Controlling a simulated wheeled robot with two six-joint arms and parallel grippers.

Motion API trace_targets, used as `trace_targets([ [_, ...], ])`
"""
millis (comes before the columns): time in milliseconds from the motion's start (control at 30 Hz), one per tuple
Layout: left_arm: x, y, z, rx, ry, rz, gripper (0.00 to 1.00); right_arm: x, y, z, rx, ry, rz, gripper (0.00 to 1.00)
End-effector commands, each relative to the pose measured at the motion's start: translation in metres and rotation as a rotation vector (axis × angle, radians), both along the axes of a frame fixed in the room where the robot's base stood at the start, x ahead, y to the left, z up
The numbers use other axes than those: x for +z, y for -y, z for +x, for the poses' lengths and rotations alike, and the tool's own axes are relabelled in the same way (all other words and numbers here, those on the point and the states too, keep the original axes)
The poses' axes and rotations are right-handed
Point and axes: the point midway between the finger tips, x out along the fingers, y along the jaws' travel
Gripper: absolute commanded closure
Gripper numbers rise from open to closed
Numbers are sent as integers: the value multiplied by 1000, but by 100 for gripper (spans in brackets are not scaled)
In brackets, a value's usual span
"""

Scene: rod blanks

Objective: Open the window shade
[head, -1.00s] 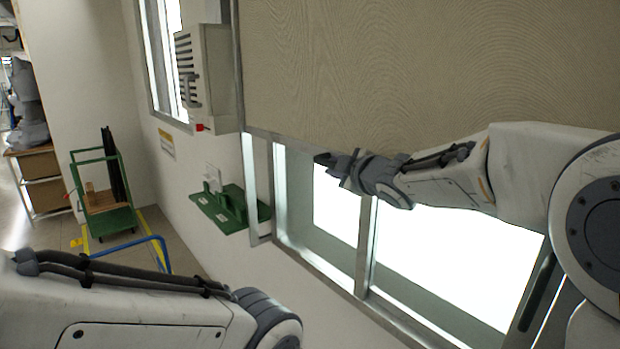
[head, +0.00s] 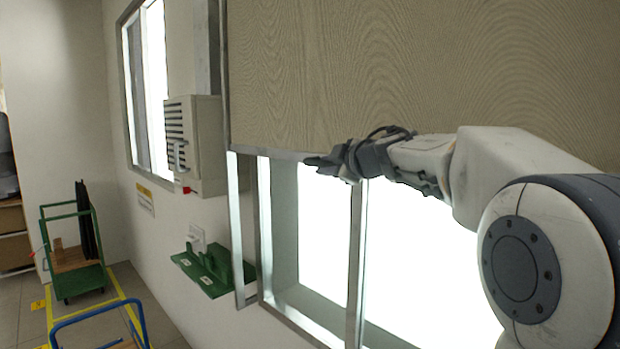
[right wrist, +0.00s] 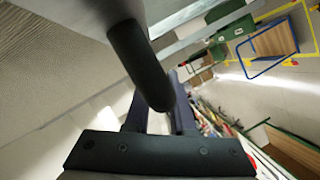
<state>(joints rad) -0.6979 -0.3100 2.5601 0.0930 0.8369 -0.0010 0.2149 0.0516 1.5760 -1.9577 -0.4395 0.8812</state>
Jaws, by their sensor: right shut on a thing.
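The window shade (head: 400,65) is a beige, wavy-patterned sheet covering the upper part of the window (head: 320,240); bright glass shows below its bottom edge. My right gripper (head: 325,163) is at that bottom edge, near the shade's left part. In the right wrist view, a dark round handle bar (right wrist: 140,62) runs down between the fingers of my right gripper (right wrist: 160,108), which is shut on it. The shade (right wrist: 45,75) fills the left there. My gripper hides most of the handle in the head view. My left gripper is out of view.
A pale wall box (head: 205,140) with a vented side stands left of the shade. Below it, a green bracket shelf (head: 212,275) sticks out from the wall. A green cart (head: 75,255) and a blue tubular frame (head: 100,315) stand on the floor at left.

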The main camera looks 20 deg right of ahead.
Motion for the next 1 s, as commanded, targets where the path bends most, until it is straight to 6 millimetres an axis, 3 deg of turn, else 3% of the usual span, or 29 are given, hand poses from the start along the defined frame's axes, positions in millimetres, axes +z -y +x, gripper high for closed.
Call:
trace_targets([
  [433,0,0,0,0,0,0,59,5,7,-2,-8,4,2,100],
  [467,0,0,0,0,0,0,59,5,7,-2,-8,4,2,70],
  [500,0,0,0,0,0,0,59,5,7,-2,-8,4,2,55],
  [533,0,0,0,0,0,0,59,5,7,-2,-8,4,2,48],
  [867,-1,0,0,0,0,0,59,4,7,-4,-7,1,2,48],
  [1000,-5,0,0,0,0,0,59,6,10,-17,-8,3,1,48],
])
